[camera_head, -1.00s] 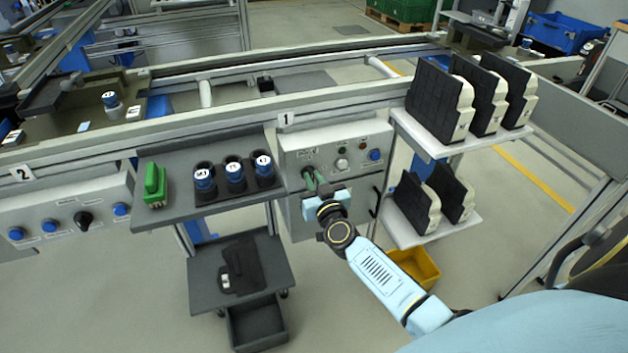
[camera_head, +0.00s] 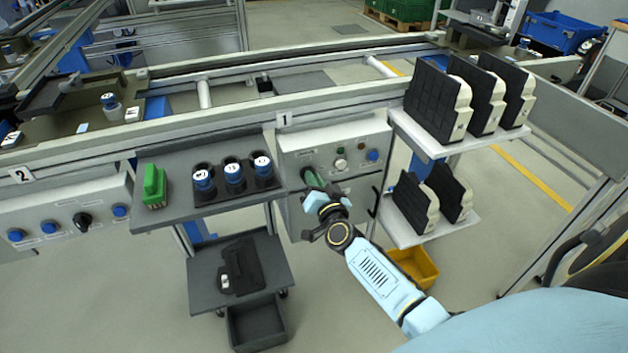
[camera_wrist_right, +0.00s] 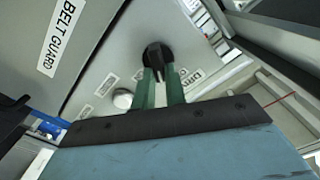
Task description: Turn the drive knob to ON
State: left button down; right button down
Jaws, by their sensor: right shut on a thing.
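The drive knob (camera_wrist_right: 157,56) is a black knob on the grey control panel (camera_head: 345,140) of station 1. In the right wrist view it sits between the tips of two green fingers. My right gripper (camera_head: 309,172) reaches up to the panel's left side and is shut on the knob. The fingers mostly hide the knob in the head view. A partly covered label (camera_wrist_right: 190,78) lies beside it; I cannot read the knob's exact pointing. My left gripper is not in view.
A white button (camera_head: 340,164) and a blue knob (camera_head: 373,155) sit right of the gripper on the panel. A grey shelf (camera_head: 230,205) with blue-capped containers stands left. White racks (camera_head: 445,148) with black-faced parts stand right. A BELT GUARD label (camera_wrist_right: 62,36) is close by.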

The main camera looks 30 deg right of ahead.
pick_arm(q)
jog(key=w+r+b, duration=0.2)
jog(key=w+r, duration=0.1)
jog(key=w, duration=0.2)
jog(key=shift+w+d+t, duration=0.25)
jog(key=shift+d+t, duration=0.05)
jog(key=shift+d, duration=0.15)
pick_arm(e)
jog(key=shift+d+f+m, duration=0.1)
jog(key=shift+f+m, duration=0.05)
jog(key=shift+m, duration=1.75)
jog(key=shift+d+f+m, duration=0.1)
jog(key=shift+f+m, duration=0.1)
jog(key=shift+m, duration=1.7)
jog(key=shift+f+m, duration=0.15)
jog(key=shift+m, duration=1.75)
